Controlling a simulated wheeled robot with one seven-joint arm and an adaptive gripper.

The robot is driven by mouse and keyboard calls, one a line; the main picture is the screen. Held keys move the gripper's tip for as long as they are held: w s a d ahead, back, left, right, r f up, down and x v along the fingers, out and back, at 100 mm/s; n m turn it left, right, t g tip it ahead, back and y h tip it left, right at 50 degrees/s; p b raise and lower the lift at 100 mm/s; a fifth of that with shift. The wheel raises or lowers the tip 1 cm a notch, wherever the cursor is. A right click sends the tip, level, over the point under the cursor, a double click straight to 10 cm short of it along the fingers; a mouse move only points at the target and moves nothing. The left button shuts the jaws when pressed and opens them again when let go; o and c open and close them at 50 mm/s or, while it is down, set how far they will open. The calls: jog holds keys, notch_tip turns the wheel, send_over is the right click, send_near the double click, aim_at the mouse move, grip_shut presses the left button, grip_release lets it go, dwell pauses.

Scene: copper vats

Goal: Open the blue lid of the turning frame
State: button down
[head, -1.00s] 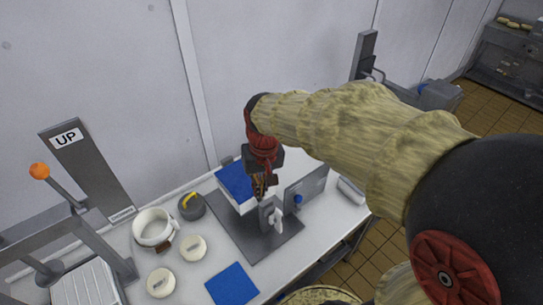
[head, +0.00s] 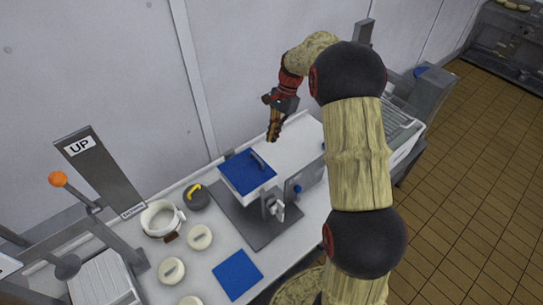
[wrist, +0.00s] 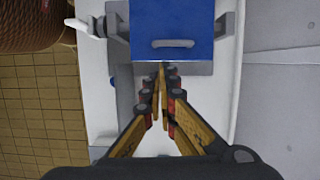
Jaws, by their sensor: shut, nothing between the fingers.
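The turning frame (head: 249,191) stands on a grey base plate on the white table, a white box body with its blue lid (head: 243,172) shut on top. The lid has a small bar handle (head: 258,160) near its right edge. In the wrist view the blue lid (wrist: 180,28) fills the top middle, with the pale grey handle (wrist: 173,43) near its lower edge. My gripper (head: 271,138) is shut and empty, in the air behind and to the right of the frame. In the wrist view its fingertips (wrist: 162,66) show just below the handle in the picture.
A white-handled clamp (head: 276,210) and a grey box with a blue knob (head: 297,189) stand by the frame. A blue square (head: 237,274), round white discs (head: 199,237), a white ring-shaped pot (head: 161,218) and a dark weight with yellow handle (head: 196,197) lie left. The table behind the frame is clear.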

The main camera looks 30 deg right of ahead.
aim_at(265, 165)
jog(key=shift+m, duration=0.3)
jog(key=x, duration=1)
jog(key=shift+a+f, duration=0.1)
